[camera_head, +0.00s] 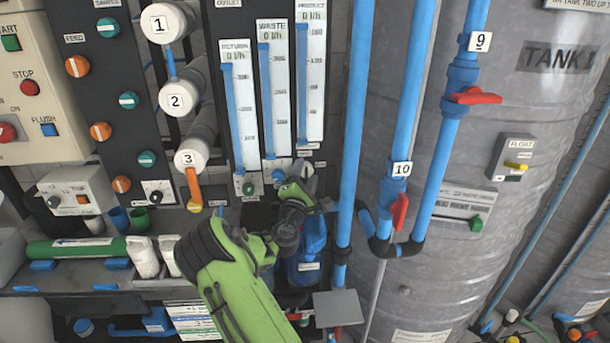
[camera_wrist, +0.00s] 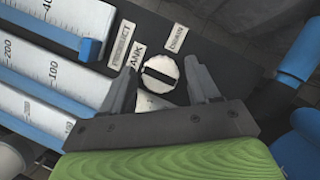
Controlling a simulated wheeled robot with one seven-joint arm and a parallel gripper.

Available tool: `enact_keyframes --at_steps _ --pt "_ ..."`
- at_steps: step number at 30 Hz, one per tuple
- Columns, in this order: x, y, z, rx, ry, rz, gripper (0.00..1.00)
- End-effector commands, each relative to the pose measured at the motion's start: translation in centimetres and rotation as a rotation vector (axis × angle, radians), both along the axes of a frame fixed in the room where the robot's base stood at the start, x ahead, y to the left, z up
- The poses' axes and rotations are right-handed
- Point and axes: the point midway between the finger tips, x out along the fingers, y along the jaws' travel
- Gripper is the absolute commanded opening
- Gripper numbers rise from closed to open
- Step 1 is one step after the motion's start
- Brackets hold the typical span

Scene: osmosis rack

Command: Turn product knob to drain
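The product knob (camera_wrist: 160,74) is a round white knob with a black bar, on a dark panel in the wrist view. Its bar slants from upper left to lower right, the upper-left end toward the TANK label (camera_wrist: 133,56). The DRAIN label (camera_wrist: 178,39) is above and right of the knob, and the PRODUCT label (camera_wrist: 121,40) is at upper left. My gripper (camera_wrist: 162,82) is open, with one finger on each side of the knob; contact cannot be told. In the head view my gripper (camera_head: 303,181) is below the product flow meter (camera_head: 311,75) and hides the knob.
Blue vertical pipes (camera_head: 356,110) stand just right of my gripper, with a red-handled valve (camera_head: 400,212) beyond. The waste meter (camera_head: 275,85) and return meter (camera_head: 240,105) are to the left, with a green knob (camera_head: 248,188) below. A blue container (camera_head: 306,250) sits underneath.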

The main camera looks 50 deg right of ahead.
Motion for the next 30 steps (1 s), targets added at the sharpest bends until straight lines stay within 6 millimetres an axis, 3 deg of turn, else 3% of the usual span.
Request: enact_keyframes --at_steps 1,9,20,30 --pt "-0.01 0.01 0.00 0.000 0.000 0.000 0.52" --pt "-0.03 0.02 -0.01 0.000 0.000 0.000 0.11" --pt "-0.02 0.03 0.11 0.050 -0.043 -0.002 0.11" --pt "0.03 0.05 0.37 0.248 -0.210 -0.002 0.11"
